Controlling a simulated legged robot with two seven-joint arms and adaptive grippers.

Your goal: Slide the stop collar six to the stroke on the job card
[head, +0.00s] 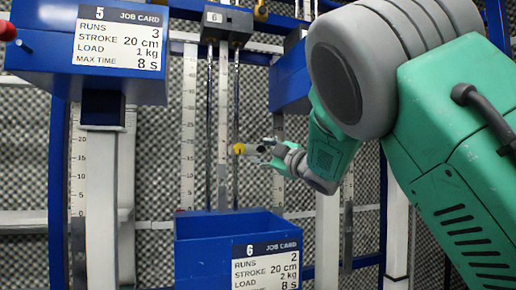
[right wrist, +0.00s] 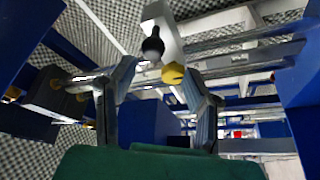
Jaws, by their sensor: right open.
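The stop collar of station six appears as a small grey piece with a yellow end (head: 239,148) on the upright scaled rail (head: 224,120) above the blue box. My right gripper (head: 266,152) reaches in from the right, open, with its fingertips close to the collar. In the right wrist view a yellow knob (right wrist: 173,73) shows between the open fingers (right wrist: 160,80); whether they touch it I cannot tell. The station six job card (head: 266,264) reads runs 2, stroke 20 cm, load 2 kg, max time 8 s. My left gripper is not in view.
Station five's blue box with its job card (head: 120,38) is at the upper left. A dark block labelled 6 (head: 227,22) hangs above the rail. A black knob (right wrist: 153,46) shows close ahead in the wrist view. Blue uprights and grey foam surround the rail.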

